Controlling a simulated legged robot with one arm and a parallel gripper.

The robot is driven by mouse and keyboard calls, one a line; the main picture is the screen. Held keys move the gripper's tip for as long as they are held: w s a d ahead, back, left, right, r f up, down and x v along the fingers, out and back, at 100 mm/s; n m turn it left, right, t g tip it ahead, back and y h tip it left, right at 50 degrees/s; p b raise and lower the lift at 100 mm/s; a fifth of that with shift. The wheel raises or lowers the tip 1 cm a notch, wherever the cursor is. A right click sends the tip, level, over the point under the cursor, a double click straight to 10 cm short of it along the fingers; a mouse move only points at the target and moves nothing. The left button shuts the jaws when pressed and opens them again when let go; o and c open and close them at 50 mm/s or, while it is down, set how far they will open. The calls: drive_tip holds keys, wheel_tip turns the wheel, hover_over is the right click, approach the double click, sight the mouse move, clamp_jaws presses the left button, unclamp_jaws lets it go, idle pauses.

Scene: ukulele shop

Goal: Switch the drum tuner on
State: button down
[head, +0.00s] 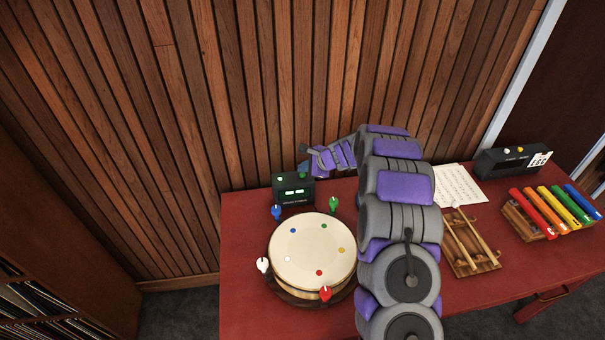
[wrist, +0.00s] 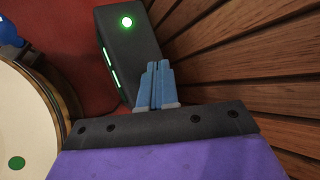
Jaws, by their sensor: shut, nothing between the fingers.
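The drum tuner is a small dark box (head: 293,193) standing behind the drum on the red table, with lit green readouts on its front. In the head view two small green spots show on its top. The wrist view shows the box (wrist: 128,60) with a bright green round button (wrist: 126,22) on top. My gripper (wrist: 156,66) is shut and empty, its blue fingers pressed together. They overlap the near end of the tuner's top in the wrist view; whether they touch it I cannot tell. In the head view my gripper (head: 308,165) is just above the tuner's right side.
A drum (head: 305,250) with coloured pegs stands close in front of the tuner. A slatted wood wall (head: 260,100) rises close behind. Farther right are a sheet of music (head: 458,185), a wooden rack with sticks (head: 472,240), coloured bars (head: 550,210) and another dark box (head: 508,162).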

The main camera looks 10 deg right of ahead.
sight(305, 176)
wheel_tip(305, 176, up, 6)
drive_tip(key=p, duration=0.4)
drive_tip(key=shift+f, duration=0.1)
drive_tip(key=s+a+r+n+g, duration=0.25)
drive_tip(key=s+r, duration=0.25)
drive_tip(key=s, duration=0.3)
drive_tip(key=s+a+r+n+g, duration=0.1)
drive_tip(key=s+a+r+n, duration=0.35)
drive_tip(key=s, duration=0.35)
drive_tip(key=s+a+r+n+g, duration=0.1)
drive_tip(key=s+a+r+n, duration=0.15)
drive_tip(key=s+r, duration=0.45)
drive_tip(key=s+d+n+g+h, duration=0.1)
drive_tip(key=s+d+n+h, duration=0.1)
drive_tip(key=s, duration=0.9)
drive_tip(key=s+d+n+g+h, duration=0.1)
drive_tip(key=s+d+n, duration=0.3)
drive_tip(key=s, duration=0.8)
drive_tip(key=s+d+n+g+h, duration=0.2)
drive_tip(key=s+d+n+h, duration=0.1)
drive_tip(key=s, duration=0.9)
drive_tip(key=shift+r, duration=0.3)
